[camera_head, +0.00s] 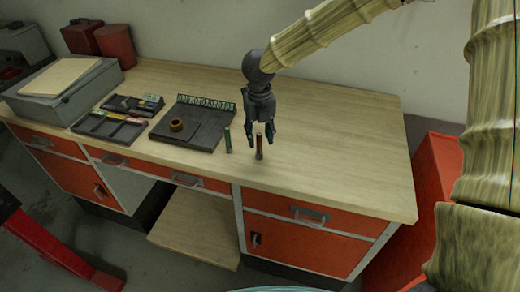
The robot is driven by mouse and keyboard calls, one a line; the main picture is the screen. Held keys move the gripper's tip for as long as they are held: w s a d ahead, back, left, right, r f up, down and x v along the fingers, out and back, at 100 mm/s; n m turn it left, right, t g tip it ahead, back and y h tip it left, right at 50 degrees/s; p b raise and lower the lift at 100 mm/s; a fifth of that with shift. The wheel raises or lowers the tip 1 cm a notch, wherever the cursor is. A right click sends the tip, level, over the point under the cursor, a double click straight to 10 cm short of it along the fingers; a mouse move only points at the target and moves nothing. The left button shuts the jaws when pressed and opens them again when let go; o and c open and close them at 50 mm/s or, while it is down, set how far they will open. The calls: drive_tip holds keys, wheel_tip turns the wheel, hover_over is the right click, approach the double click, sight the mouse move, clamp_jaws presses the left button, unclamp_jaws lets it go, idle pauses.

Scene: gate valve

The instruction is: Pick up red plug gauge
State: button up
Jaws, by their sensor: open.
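The red plug gauge (259,146) stands upright near the front edge of the wooden workbench (340,140). My gripper (262,140) points down over it with its fingers apart. The gauge shows between the two fingertips, which look to be at the height of its upper part. I cannot tell whether either finger touches it. A green plug gauge (228,140) stands upright just left of my gripper.
A dark tray (205,136) with a brass ring (177,125) lies left of the gauges. Smaller dark trays (105,127) and a grey box (62,95) are farther left. The bench top right of my gripper is clear.

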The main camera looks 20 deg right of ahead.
wheel_tip(320, 180, down, 2)
drive_tip(key=shift+w+f, duration=0.1)
drive_tip(key=shift+w, duration=0.05)
drive_tip(key=c, duration=0.8)
clamp_jaws()
